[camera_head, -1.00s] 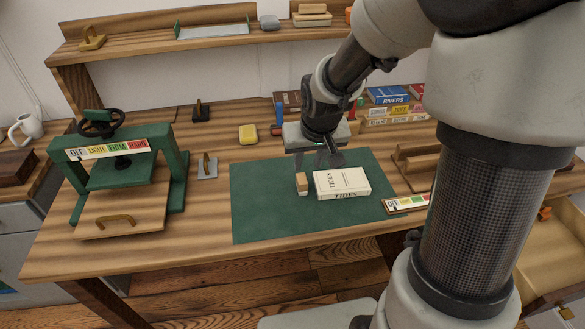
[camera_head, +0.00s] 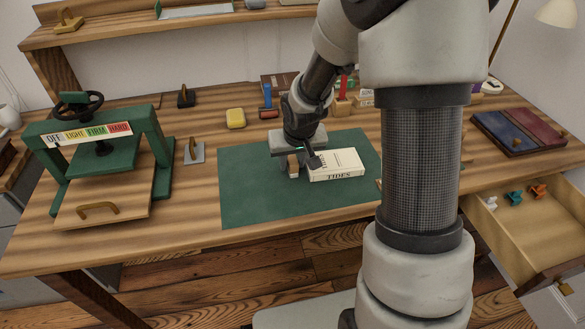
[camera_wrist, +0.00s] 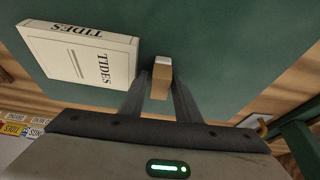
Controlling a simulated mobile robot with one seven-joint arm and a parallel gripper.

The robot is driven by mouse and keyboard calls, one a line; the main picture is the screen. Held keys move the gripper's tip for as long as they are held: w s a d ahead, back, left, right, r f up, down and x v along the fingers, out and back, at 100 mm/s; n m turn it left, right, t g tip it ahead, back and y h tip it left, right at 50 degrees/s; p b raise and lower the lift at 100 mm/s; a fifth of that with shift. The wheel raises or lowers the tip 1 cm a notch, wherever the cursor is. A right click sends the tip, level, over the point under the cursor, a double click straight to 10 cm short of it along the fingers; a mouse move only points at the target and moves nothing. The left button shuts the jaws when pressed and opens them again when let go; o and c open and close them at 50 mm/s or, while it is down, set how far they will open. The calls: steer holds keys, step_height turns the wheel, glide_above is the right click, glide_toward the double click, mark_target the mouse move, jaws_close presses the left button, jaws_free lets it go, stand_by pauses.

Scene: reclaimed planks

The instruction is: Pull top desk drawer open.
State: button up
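The desk drawer (camera_head: 535,222) at the right of the head view is pulled out, showing its pale inside. Its front panel (camera_head: 543,279) has a brass handle (camera_head: 565,288), and a few small teal, orange and white pieces lie inside. My gripper (camera_head: 301,168) is far from the drawer, over the green mat on the desk. In the wrist view my gripper (camera_wrist: 161,79) has its fingers apart, on either side of a small wooden block with a white end (camera_wrist: 161,80). I see no firm contact with the block.
A cream book marked TIDES (camera_head: 338,165) lies next to the block on the green mat (camera_head: 250,202). A green press (camera_head: 105,150) stands at the left.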

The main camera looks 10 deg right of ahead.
mark_target(293, 160)
steer(key=shift+r, duration=0.1)
jaws_close()
step_height(293, 160, up, 10)
steer(key=p, duration=0.3)
steer(key=shift+s, duration=0.15)
steer(key=s+f+p+v, duration=0.1)
steer(key=s+p+v, duration=0.1)
steer(key=p+v, duration=1.2)
steer(key=p, duration=0.6)
steer(key=shift+s+r, duration=0.25)
steer(key=shift+r, duration=0.1)
